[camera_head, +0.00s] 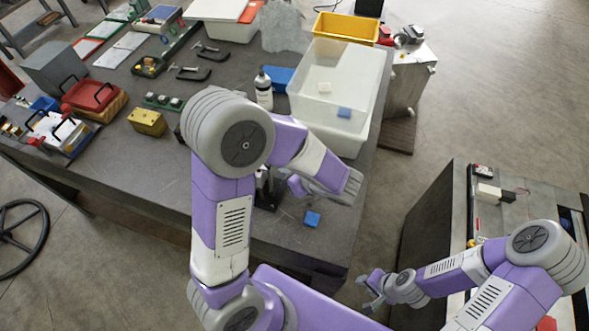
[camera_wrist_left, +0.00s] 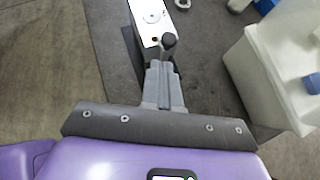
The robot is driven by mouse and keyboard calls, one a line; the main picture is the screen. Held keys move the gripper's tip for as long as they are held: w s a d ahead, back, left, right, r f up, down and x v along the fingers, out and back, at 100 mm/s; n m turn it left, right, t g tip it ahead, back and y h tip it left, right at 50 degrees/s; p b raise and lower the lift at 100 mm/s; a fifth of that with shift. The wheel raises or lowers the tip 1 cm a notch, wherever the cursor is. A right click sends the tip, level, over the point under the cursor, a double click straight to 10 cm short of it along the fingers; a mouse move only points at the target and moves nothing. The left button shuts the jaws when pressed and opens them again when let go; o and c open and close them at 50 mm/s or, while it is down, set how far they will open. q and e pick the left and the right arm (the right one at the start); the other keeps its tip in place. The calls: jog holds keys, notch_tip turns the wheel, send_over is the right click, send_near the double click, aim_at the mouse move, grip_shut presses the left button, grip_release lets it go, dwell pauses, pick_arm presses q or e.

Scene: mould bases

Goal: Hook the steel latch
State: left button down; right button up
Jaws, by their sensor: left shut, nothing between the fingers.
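A pale steel plate (camera_wrist_left: 148,14) with a round hole shows at the top of the left wrist view, on a dark base. A dark round-topped knob (camera_wrist_left: 169,41) stands at its near end; I take these for parts of the latch. My left gripper (camera_wrist_left: 164,68) is shut and empty, its fingertips just below the knob; I cannot tell whether they touch it. In the head view, my left arm hides most of the latch, with only its dark base (camera_head: 266,201) showing. My right gripper (camera_head: 366,287) appears open and empty, beyond the table's right edge.
A blue block (camera_head: 312,219) lies on the dark table near the front. A translucent bin (camera_head: 345,75) stands at the right, with a bottle (camera_head: 263,90) beside it. Clamps (camera_head: 193,73) and a yellow block (camera_head: 148,121) lie further left. A second bench (camera_head: 432,222) is at right.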

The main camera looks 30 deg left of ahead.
pick_arm(q)
jog(key=s+d+r, duration=0.1)
jog(key=d+r, duration=0.2)
jog(key=r, duration=0.2)
jog(key=shift+s+d+r, duration=0.3)
